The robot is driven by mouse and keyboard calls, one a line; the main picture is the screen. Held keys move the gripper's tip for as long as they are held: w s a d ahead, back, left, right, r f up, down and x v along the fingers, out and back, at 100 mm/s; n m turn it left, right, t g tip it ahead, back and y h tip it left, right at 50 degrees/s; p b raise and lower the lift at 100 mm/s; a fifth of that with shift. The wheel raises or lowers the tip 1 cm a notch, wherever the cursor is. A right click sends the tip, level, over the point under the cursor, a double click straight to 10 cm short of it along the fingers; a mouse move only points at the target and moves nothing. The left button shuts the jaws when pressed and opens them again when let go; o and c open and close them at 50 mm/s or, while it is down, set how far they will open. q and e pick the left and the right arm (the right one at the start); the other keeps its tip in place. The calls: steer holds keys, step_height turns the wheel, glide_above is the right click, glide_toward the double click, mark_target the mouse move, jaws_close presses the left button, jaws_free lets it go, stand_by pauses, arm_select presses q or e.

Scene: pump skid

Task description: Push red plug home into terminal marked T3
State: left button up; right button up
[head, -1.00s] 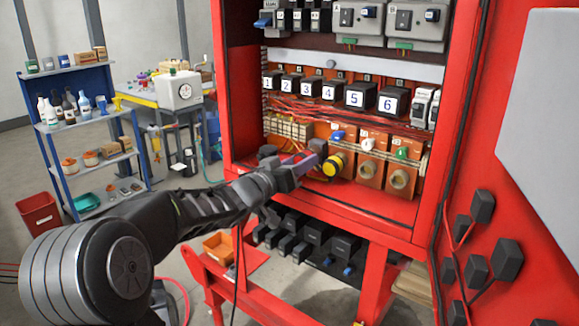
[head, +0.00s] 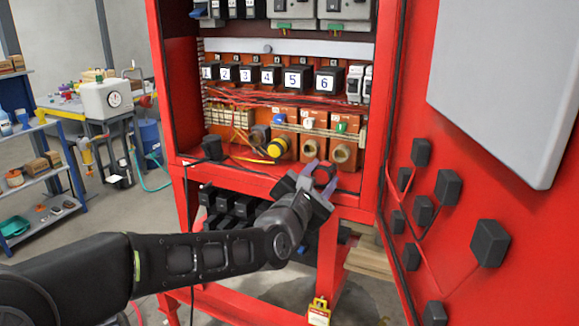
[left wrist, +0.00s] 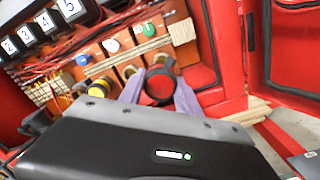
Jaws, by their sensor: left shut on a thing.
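My left gripper (head: 318,183) is shut on the red plug (head: 324,172), in front of and slightly below the right-hand terminals. In the left wrist view the plug (left wrist: 160,86) shows its round red end between the two fingers. Three orange terminal blocks stand in a row, with a blue lever (head: 279,119), a white lever (head: 307,122) and a green lever (head: 341,127). A yellow-ringed plug (head: 277,147) sits at the blue one. The white and green ones have bare round sockets (head: 309,148) (head: 343,154). Their small labels are unreadable. The plug's front is hidden; contact cannot be told. My right gripper is out of view.
Black modules numbered 1 to 6 (head: 298,78) and red wires run above the terminals. The red cabinet door (head: 455,190) with black blocks stands open at right. The red cabinet sill (head: 240,173) lies below the terminals. A yellow padlock (head: 319,312) hangs low.

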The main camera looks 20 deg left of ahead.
mark_target(331, 167)
arm_select(q)
steer(key=shift+s+d+f, duration=0.1)
steer(key=shift+d, duration=0.15)
steer(key=shift+w, duration=0.2)
steer(key=shift+w+d+p, duration=0.15)
steer(key=shift+w+p, duration=1.65)
steer(key=shift+w, duration=0.8)
steer(key=shift+b, duration=0.6)
